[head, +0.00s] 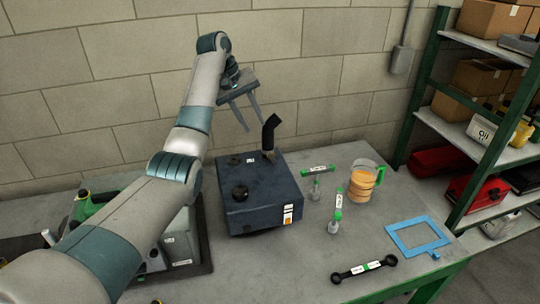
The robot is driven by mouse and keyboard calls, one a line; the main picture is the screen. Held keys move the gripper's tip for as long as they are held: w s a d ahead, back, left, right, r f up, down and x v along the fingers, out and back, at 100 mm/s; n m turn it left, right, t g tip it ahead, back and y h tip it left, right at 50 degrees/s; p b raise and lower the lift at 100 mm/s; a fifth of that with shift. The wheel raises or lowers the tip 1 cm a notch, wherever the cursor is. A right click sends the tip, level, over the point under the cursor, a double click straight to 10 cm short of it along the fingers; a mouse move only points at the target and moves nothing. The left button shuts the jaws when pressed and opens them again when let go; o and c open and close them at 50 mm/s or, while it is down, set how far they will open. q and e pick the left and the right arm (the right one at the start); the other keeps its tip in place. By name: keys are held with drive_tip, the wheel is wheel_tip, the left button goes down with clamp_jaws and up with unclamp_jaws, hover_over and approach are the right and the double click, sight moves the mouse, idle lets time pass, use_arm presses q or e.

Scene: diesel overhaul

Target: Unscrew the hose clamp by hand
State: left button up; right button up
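A black bent hose (270,132) stands upright at the back right of a dark blue-grey box (262,212) on the bench. A small brownish part (270,155) shows at the hose's foot; I cannot tell whether it is the hose clamp. My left gripper (253,124) is up near the wall, just left of the hose's top in the picture, with its two fingers pointing down. The fingers are apart with nothing between them. I cannot tell the gap in depth to the hose. My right gripper is not in view.
A green-framed shelf (480,160) stands at right. The front middle of the bench is clear.

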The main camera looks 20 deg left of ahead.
sight(270, 153)
use_arm(q)
drive_tip(key=x, duration=1.4)
drive_tip(key=shift+d+f, duration=0.1)
drive_tip(key=shift+f, duration=0.05)
drive_tip(key=shift+d+f, duration=0.15)
drive_tip(key=shift+f, duration=0.35)
clamp_jaws()
